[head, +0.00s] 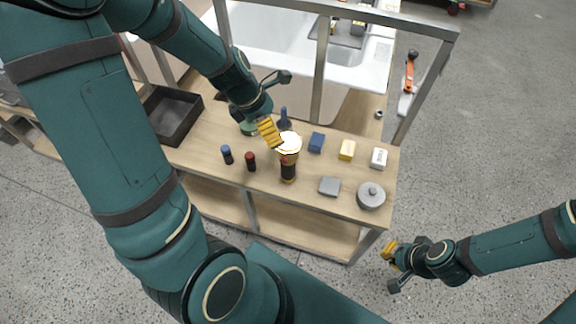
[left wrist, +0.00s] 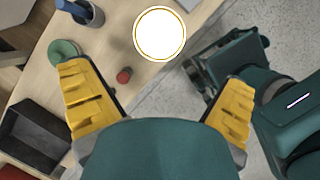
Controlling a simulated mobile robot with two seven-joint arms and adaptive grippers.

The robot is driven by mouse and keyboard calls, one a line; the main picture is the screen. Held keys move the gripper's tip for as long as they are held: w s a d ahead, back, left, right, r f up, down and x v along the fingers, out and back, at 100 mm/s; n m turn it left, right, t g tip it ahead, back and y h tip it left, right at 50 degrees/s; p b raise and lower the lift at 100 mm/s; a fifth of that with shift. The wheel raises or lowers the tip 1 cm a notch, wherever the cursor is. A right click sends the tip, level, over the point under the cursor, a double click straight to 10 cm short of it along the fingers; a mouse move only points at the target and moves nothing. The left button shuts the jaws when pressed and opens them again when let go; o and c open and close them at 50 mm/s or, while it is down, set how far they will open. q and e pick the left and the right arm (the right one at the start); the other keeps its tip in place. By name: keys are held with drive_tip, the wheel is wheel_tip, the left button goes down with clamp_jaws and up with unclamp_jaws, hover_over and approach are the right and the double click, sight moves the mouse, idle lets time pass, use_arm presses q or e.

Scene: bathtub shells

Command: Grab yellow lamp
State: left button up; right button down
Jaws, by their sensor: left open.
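The yellow lamp (head: 288,165) stands upright on the wooden table, with a dark grip and a bright white top. In the left wrist view its lit round face (left wrist: 160,33) shows beyond my fingertips. My left gripper (head: 281,110) is open and empty above the table, just behind and left of the lamp's top. In the left wrist view its two yellow fingers are spread wide (left wrist: 157,80), with nothing between them. My right gripper (head: 389,269) looks open and empty, out over the floor to the right of the table.
A blue-capped bottle (head: 227,154) and a red-capped one (head: 250,161) stand left of the lamp. A dark tray (head: 172,112) is far left; a metal frame rises behind.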

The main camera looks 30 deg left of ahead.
sight(286, 141)
use_arm(q)
drive_tip(key=b+x, duration=0.2)
drive_tip(key=x, duration=0.3)
drive_tip(key=shift+f, duration=0.2)
drive_tip(key=shift+b+x, duration=1.7)
drive_tip(key=shift+x, duration=1.35)
drive_tip(key=shift+w+r, duration=0.1)
drive_tip(key=shift+c, duration=0.6)
drive_tip(key=c, duration=1.1)
